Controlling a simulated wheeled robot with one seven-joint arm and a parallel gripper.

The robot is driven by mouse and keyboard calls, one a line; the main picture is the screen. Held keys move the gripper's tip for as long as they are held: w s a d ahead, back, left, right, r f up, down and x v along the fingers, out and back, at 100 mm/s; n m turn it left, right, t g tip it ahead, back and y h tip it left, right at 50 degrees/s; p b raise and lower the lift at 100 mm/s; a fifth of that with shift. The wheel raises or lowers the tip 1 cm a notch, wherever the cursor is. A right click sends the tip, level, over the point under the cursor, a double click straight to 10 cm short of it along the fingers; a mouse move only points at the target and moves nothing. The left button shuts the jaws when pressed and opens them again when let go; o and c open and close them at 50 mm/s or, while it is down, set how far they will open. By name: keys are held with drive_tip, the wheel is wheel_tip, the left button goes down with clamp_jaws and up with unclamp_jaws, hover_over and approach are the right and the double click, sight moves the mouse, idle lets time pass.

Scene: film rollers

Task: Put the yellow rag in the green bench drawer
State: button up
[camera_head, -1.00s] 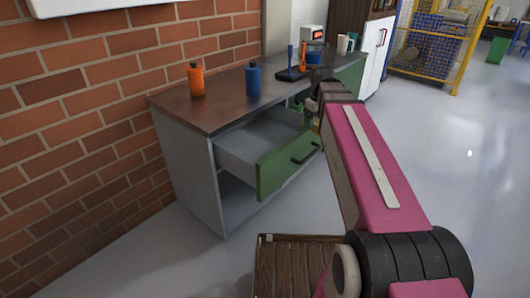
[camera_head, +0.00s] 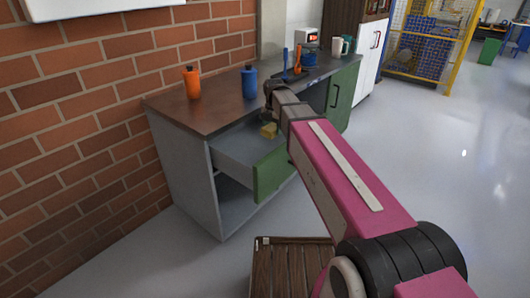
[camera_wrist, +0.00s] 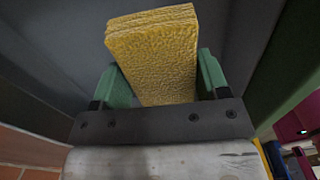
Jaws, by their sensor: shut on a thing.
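The yellow rag (camera_wrist: 155,55) is a folded block between the green fingers of my gripper (camera_wrist: 160,85) in the wrist view. The head view also shows the rag (camera_head: 268,131), below the end of my arm. My gripper is shut on it and holds it over the open drawer, whose grey side (camera_head: 236,145) and green front (camera_head: 271,173) show under the worktop. My arm hides part of the drawer front. I cannot tell whether the rag touches the drawer floor.
The bench top (camera_head: 190,118) carries an orange bottle (camera_head: 192,83), a blue bottle (camera_head: 250,82) and tools on a dark tray (camera_head: 298,73). A green cabinet door (camera_head: 335,98) is closed on the right. A slatted wooden crate (camera_head: 290,265) stands on the floor in front.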

drive_tip(key=shift+a+f, duration=0.2)
drive_tip(key=shift+f, duration=0.65)
wheel_tip(320, 180, down, 10)
drive_tip(key=shift+r, duration=0.15)
drive_tip(key=o, duration=1)
wheel_tip(320, 180, up, 12)
drive_tip(key=shift+r, duration=0.1)
